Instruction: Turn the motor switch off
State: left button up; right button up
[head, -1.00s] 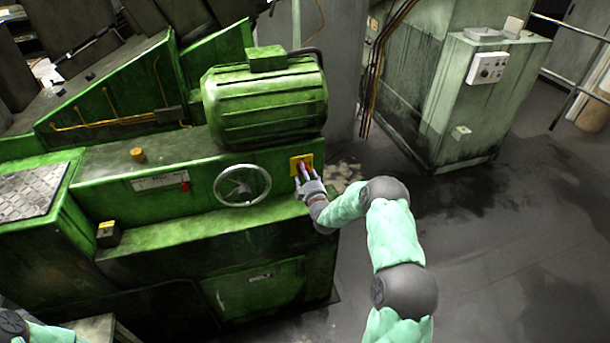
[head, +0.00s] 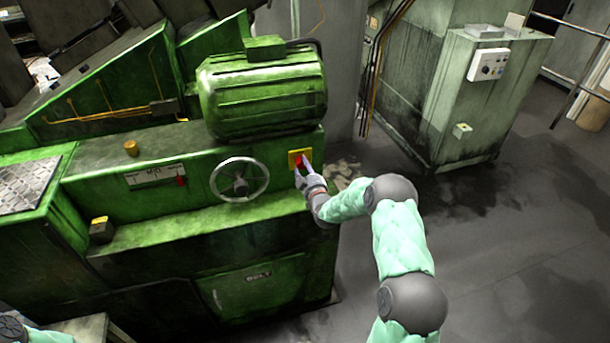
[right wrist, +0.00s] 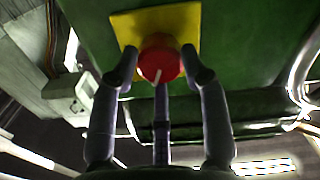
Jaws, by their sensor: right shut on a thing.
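The motor switch is a red rotary knob (right wrist: 160,60) with a white pointer line, on a yellow plate (right wrist: 185,22) fixed to the green machine. In the head view the yellow plate (head: 307,154) sits at the right end of the machine's front, below the motor. My right gripper (right wrist: 160,70) is shut on the red knob, with a finger on each side of it. The pointer line is close to vertical in the right wrist view, leaning slightly. In the head view my right gripper (head: 302,170) hides part of the knob. My left gripper is out of view.
A handwheel (head: 239,180) is left of the switch. The green motor (head: 262,95) bulges out above it. A red-tipped lever with a scale (head: 157,175) is further left. A grey cabinet (head: 480,100) stands at the right, with open floor before it.

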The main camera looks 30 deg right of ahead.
jog(key=m+b, duration=0.8)
jog(key=shift+w+d+r, duration=0.1)
jog(key=shift+r, duration=0.2)
jog(key=shift+d+r+m+b, duration=0.1)
jog(key=shift+r+m+b, duration=0.05)
jog(key=shift+m+b, duration=1.15)
jog(key=shift+d+r+m+b, duration=0.15)
jog(key=shift+m+b, duration=0.8)
jog(key=shift+m, duration=0.65)
jog(key=o, duration=1.2)
jog(key=shift+c, duration=0.2)
jog(key=shift+f, duration=0.15)
jog(key=shift+a+f, duration=0.15)
jog(key=shift+f, duration=0.05)
